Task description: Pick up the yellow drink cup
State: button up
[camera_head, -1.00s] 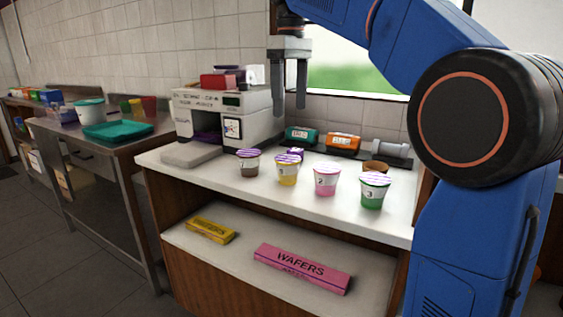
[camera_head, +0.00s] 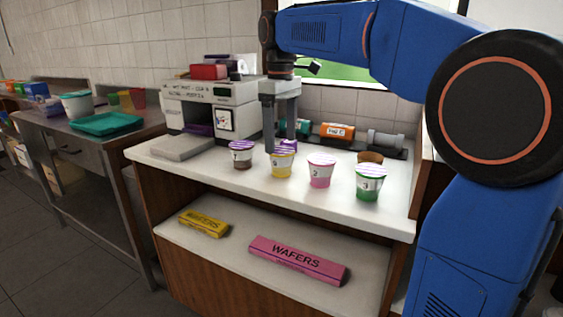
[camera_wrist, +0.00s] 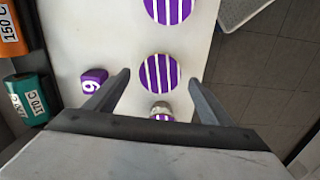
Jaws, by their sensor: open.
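The yellow drink cup (camera_head: 281,166) has a white and purple striped lid. It stands upright on the white counter (camera_head: 215,178), second from the left in the row of cups. My gripper (camera_head: 281,144) is open and points down, its fingertips just above and behind the yellow cup in the head view. In the wrist view the yellow cup's round lid (camera_wrist: 160,73) lies by the open fingertips (camera_wrist: 158,82). Nothing is held between the fingers. The cup's body is hidden in that view.
A brown cup (camera_head: 241,156) stands left of the yellow cup, with a pink cup (camera_head: 320,173) and a green cup (camera_head: 368,185) to its right. A small purple box (camera_head: 289,145) is close behind. The white machine (camera_head: 205,113) stands back left.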

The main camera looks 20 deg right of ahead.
aim_at(282, 150)
jog(key=shift+f, duration=2.65)
jog(key=c, duration=1.2)
